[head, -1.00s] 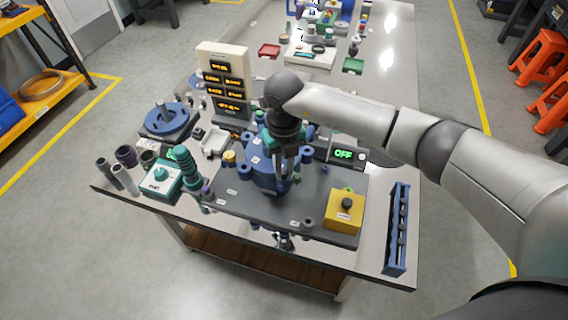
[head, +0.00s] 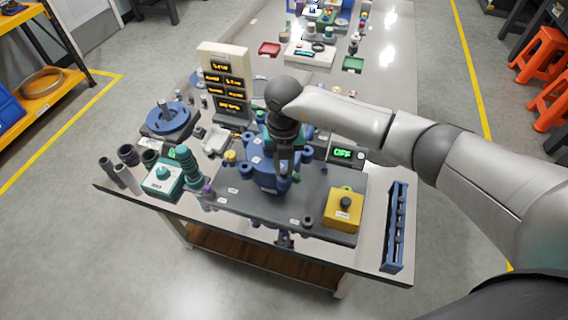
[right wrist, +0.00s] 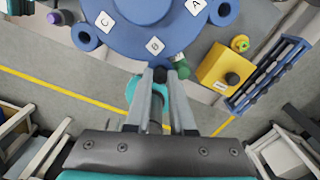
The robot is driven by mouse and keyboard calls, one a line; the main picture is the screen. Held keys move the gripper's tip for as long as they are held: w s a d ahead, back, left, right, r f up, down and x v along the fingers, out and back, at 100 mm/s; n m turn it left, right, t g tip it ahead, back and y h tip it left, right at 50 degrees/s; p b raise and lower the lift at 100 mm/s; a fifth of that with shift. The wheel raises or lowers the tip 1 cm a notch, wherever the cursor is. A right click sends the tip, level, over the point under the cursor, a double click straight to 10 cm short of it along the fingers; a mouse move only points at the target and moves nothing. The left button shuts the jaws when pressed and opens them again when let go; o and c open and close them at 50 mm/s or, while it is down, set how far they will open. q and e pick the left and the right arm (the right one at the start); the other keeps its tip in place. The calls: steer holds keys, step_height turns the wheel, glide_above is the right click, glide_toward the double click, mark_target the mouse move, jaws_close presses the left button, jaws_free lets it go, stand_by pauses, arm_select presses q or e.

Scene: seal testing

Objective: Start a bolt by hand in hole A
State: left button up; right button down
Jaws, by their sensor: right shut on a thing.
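The blue round flange (head: 258,172) stands on the grey plate, with ears around its edge. In the right wrist view the flange (right wrist: 140,30) shows labels A, B and C. The ear with a hole by label A (right wrist: 222,12) is at upper right, apart from my gripper. My right gripper (head: 284,182) is at the flange's front side. In the right wrist view my right gripper (right wrist: 162,84) is shut on a dark bolt (right wrist: 159,76), near label B (right wrist: 155,46). Most of the bolt is hidden between the fingers. My left gripper is not in view.
A blue rack (head: 397,225) with several dark bolts lies at the table's right edge. A yellow box with a black knob (head: 344,208) stands beside the flange. A display reading OFF (head: 342,153) is behind. Teal parts (head: 163,178) crowd the left.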

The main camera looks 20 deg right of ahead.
steer(key=shift+s+f, duration=0.1)
stand_by(0.3)
steer(key=shift+m+p, duration=0.45)
steer(key=shift+m, duration=0.45)
steer(key=c, duration=1.2)
jaws_free()
steer(key=o, duration=0.5)
step_height(320, 180, up, 9)
steer(key=p, duration=0.7)
steer(key=shift+p, duration=0.4)
